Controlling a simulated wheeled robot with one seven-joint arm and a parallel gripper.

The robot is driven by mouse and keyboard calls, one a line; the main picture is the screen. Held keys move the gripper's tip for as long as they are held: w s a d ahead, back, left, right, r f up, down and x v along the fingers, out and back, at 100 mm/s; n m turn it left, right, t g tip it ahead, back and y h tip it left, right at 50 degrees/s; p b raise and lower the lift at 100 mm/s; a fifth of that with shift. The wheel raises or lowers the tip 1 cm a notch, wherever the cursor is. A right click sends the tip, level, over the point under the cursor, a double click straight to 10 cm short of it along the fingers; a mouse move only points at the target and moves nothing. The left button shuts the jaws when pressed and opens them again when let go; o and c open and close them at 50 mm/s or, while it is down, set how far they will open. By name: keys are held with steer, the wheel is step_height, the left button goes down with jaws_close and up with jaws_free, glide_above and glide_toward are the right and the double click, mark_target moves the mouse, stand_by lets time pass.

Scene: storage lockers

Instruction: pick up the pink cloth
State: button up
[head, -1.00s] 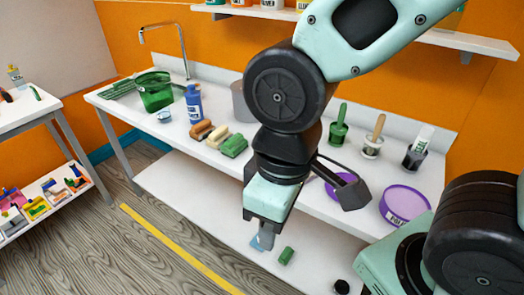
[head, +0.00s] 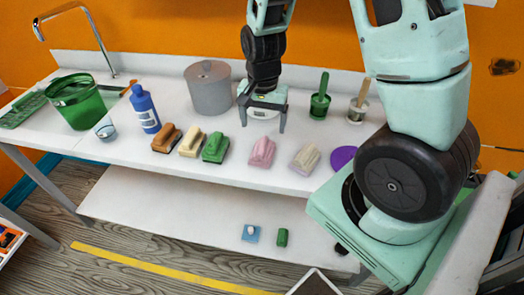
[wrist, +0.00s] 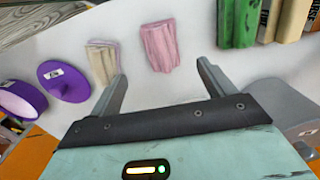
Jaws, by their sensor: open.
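My gripper (head: 263,121) is open and empty. It is above the counter, behind the pink cloth as the head view shows it. In the wrist view the pink cloth (wrist: 159,46) appears just beyond the gap between the two fingertips (wrist: 162,75), apart from them. No part of the cloth is hidden by the fingers.
Brushes in holders (head: 320,98) stand right. A lower shelf (head: 180,205) runs below.

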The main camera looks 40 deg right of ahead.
mark_target(262, 143)
step_height(262, 143, down, 6)
steer(key=shift+r, duration=0.2)
steer(key=shift+w+d+f+p, duration=0.15)
steer(key=shift+f+p, duration=0.2)
steer(key=shift+f, duration=1)
steer(key=shift+w+a+f+p, duration=0.1)
steer(key=shift+f+p, duration=0.25)
steer(key=shift+f, duration=0.95)
steer(key=shift+d, duration=0.1)
steer(key=c, duration=1.1)
step_height(262, 143, up, 10)
steer(key=shift+r+b, duration=0.1)
steer(key=shift+b, duration=0.35)
